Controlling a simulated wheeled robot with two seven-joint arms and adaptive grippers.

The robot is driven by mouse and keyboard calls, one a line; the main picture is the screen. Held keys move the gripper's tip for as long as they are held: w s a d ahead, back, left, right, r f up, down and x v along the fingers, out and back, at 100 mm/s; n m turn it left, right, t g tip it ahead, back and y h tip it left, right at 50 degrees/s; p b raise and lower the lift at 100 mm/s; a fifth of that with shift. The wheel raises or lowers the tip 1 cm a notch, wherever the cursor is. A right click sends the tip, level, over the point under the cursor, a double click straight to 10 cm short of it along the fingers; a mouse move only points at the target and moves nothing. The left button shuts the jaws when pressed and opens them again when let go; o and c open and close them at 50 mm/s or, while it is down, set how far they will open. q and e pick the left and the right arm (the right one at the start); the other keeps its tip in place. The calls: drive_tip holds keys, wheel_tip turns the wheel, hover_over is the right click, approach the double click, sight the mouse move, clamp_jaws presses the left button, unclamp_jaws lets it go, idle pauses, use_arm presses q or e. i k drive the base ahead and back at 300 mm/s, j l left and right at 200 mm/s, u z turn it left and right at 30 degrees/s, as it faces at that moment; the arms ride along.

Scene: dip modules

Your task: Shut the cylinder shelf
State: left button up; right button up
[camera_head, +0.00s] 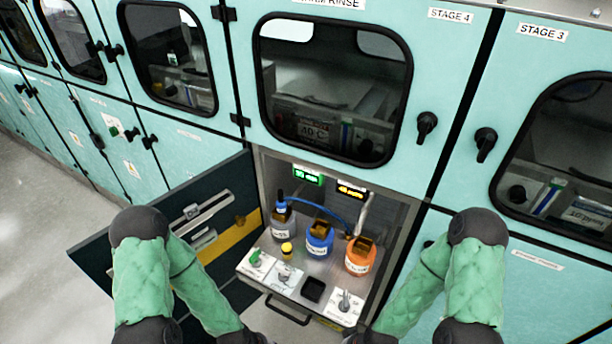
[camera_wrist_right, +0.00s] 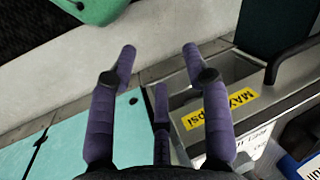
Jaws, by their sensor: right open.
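The cylinder shelf (camera_head: 322,272) is pulled out of the open lower bay and carries a grey bottle (camera_head: 283,226), a blue bottle (camera_head: 319,238) and an orange bottle (camera_head: 360,256). A black handle (camera_head: 287,315) is on its front. In the right wrist view, my right gripper (camera_wrist_right: 160,50) has its purple fingers spread with nothing between them. Beside and below the fingers are a metal edge with a yellow MAX psi label (camera_wrist_right: 219,108) and a black handle (camera_wrist_right: 290,58). I cannot tell whether a finger touches the metal. My left gripper is out of view.
A dark cabinet door (camera_head: 225,195) stands open to the left of the bay. A blue hose (camera_head: 318,209) arches above the bottles. Teal cabinets with windows and black knobs (camera_head: 427,122) surround the bay. Grey floor (camera_head: 50,200) lies open at the left.

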sight(315, 288)
drive_tip(key=k+l+z, duration=0.75)
drive_tip(key=i+j, duration=0.05)
drive_tip(key=j, duration=0.05)
